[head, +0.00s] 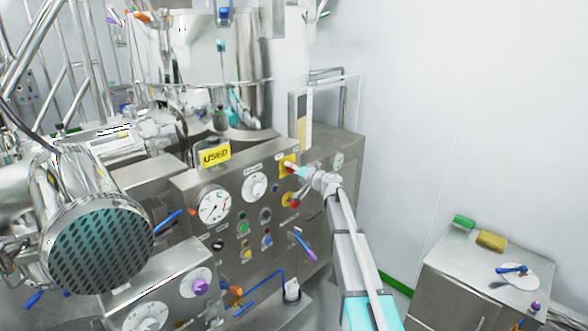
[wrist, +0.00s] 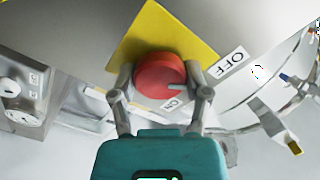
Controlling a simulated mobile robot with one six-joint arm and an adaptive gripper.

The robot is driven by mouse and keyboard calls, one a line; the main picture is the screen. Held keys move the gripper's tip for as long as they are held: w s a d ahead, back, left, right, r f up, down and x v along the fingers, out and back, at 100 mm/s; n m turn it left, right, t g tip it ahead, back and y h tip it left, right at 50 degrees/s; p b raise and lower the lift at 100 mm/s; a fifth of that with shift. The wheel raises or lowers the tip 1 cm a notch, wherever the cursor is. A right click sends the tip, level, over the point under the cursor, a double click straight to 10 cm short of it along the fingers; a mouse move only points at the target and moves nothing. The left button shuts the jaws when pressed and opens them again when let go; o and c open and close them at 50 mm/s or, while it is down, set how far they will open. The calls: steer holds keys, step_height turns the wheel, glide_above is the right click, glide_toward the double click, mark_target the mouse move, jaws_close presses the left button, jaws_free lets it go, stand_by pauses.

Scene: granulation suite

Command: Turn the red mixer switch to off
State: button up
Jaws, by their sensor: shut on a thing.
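The red mixer switch (wrist: 158,73) is a round red knob on a yellow plate (wrist: 140,37). In the wrist view an OFF label (wrist: 231,63) lies to its right and an ON label (wrist: 172,104) just below it. A dark mark on the knob's lower right points to the right, between the two labels. My gripper (wrist: 163,80) is shut on the knob, one finger on each side. In the head view the switch (head: 287,165) is at the panel's upper right, partly hidden by my gripper (head: 297,171).
The steel panel (head: 185,185) also carries gauges, buttons and a yellow USED tag (head: 216,156). A steel cabinet (head: 475,265) stands at the right. The white wall behind is bare.

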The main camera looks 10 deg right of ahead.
steer(key=shift+n, duration=1.3)
steer(key=o, duration=1.1)
steer(key=shift+f, duration=0.1)
steer(key=shift+o, duration=0.2)
steer(key=shift+s+d, duration=0.1)
steer(key=shift+s, duration=0.05)
steer(key=v, duration=1.1)
steer(key=shift+s+d, duration=0.15)
steer(key=shift+s, duration=0.05)
